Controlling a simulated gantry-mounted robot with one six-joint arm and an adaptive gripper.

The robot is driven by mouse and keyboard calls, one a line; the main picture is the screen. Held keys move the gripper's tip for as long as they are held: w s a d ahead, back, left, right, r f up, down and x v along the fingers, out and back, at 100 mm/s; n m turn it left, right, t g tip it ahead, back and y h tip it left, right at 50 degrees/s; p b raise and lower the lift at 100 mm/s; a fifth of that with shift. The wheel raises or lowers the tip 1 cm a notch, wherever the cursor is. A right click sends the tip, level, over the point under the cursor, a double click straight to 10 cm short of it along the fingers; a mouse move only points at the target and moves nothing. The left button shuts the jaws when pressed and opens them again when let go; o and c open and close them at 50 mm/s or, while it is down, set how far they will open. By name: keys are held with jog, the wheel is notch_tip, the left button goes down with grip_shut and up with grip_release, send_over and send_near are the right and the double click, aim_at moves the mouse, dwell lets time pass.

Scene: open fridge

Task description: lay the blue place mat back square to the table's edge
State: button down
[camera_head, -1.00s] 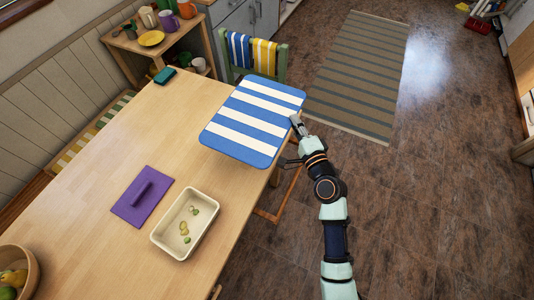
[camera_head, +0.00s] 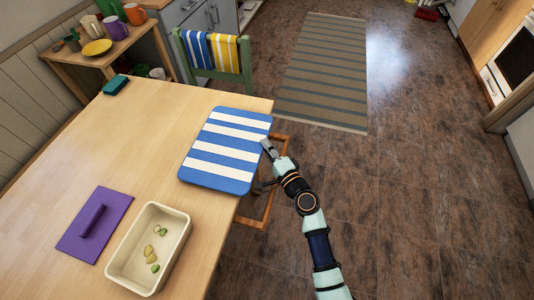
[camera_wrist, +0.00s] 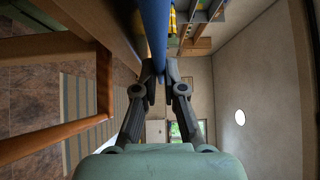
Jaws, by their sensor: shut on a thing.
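The blue-and-white striped place mat (camera_head: 213,166) lies at the far right end of the wooden table (camera_head: 140,143). Its right side runs about parallel to the table's right edge and looks to overhang it slightly. A thin strip of bare wood shows beyond its far side. My gripper (camera_head: 266,147) is at the middle of the mat's right side, shut on its rim. In the wrist view, the fingertips of my gripper (camera_wrist: 159,74) meet at the mat's blue edge (camera_wrist: 155,30), which is seen edge-on beside the table's underside.
A purple board with a handle (camera_head: 95,223) and a cream tray (camera_head: 178,222) with several small food pieces are nearer on the table. A teal block (camera_head: 116,85) is at the far left. A green chair (camera_head: 244,62) with striped cloths stands beyond the far edge.

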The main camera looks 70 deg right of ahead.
notch_tip(320, 180, down, 2)
jog(key=c, duration=1.3)
grip_release()
jog(key=shift+o, duration=0.2)
jog(key=v, duration=1.2)
jog(key=shift+r+p, duration=0.25)
jog(key=shift+p, duration=0.15)
